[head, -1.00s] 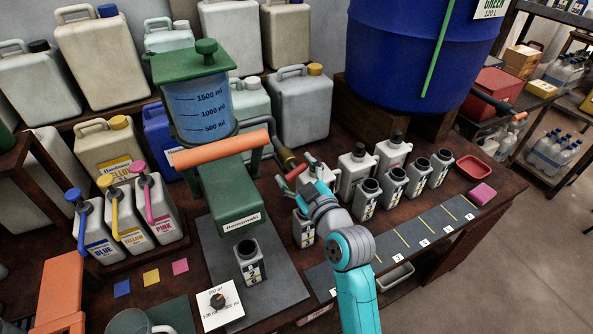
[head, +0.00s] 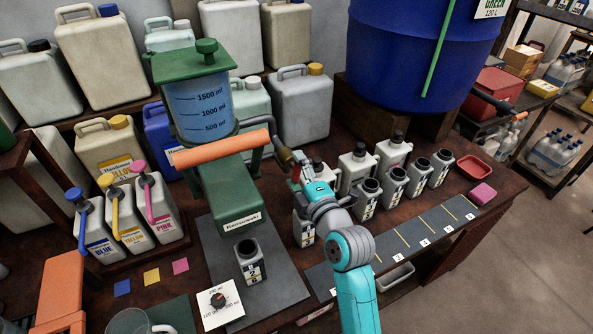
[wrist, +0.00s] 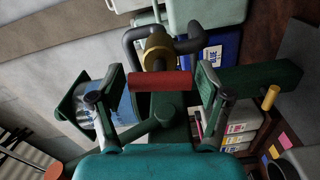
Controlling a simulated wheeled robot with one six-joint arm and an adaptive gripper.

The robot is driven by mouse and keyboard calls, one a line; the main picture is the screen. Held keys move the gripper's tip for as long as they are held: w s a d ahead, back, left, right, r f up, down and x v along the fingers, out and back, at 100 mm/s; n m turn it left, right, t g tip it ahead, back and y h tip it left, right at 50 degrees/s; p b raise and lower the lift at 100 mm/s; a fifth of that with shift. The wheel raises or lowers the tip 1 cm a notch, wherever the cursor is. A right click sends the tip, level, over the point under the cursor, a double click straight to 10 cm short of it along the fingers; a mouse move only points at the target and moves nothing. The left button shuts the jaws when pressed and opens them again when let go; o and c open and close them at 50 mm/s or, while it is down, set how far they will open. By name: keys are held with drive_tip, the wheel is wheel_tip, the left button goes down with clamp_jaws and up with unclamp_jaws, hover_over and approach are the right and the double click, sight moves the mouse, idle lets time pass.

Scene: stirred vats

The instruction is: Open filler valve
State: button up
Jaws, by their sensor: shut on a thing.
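The green filler (head: 228,192) stands on the dark table, with a clear tank (head: 200,108) of blue liquid and an orange bar across its front. A brass valve (wrist: 157,50) on a dark pipe has a red handle (wrist: 160,81), which lies across the picture in the wrist view. My gripper (head: 296,170) is at the filler's right side. In the wrist view its two green fingers (wrist: 160,88) stand at either end of the red handle, shut on it. The handle is small and partly hidden by my gripper in the head view.
A numbered grey bottle (head: 250,262) stands below the filler's front. Several bottles with dark necks (head: 367,200) stand close to the right of my arm. Blue, yellow and pink jugs (head: 130,213) are at left. A blue barrel (head: 410,50) stands at the back.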

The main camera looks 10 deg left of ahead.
drive_tip(key=shift+n, duration=0.9)
drive_tip(key=o, duration=1.1)
drive_tip(key=shift+s, duration=0.1)
drive_tip(key=v, duration=1.2)
drive_tip(key=shift+f, duration=0.1)
